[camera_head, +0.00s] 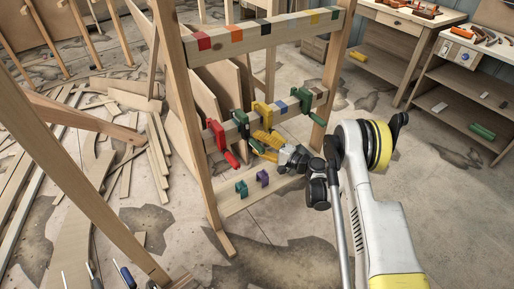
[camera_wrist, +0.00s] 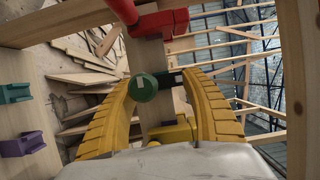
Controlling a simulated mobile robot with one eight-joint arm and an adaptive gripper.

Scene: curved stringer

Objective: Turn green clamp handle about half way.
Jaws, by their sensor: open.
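The green clamp (camera_head: 241,122) sits on the wooden rail between a red clamp (camera_head: 216,134) and a yellow clamp (camera_head: 263,113). Its green handle (camera_wrist: 143,88) shows nearly end-on in the wrist view as a round knob. My gripper (camera_head: 266,143) is in front of the rail at this clamp. In the wrist view my gripper (camera_wrist: 158,80) has its two curved yellow fingers apart, one on each side of the handle. The knob is closer to the left finger; I cannot tell whether they touch. Part of the clamp body is hidden.
The red clamp (camera_wrist: 165,20) and yellow clamp (camera_wrist: 174,132) flank the handle closely. A second green clamp (camera_head: 305,98) is farther right on the rail. Teal (camera_head: 241,188) and purple (camera_head: 262,178) clamps sit on the lower board. Wooden uprights (camera_head: 190,130) stand at the sides.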

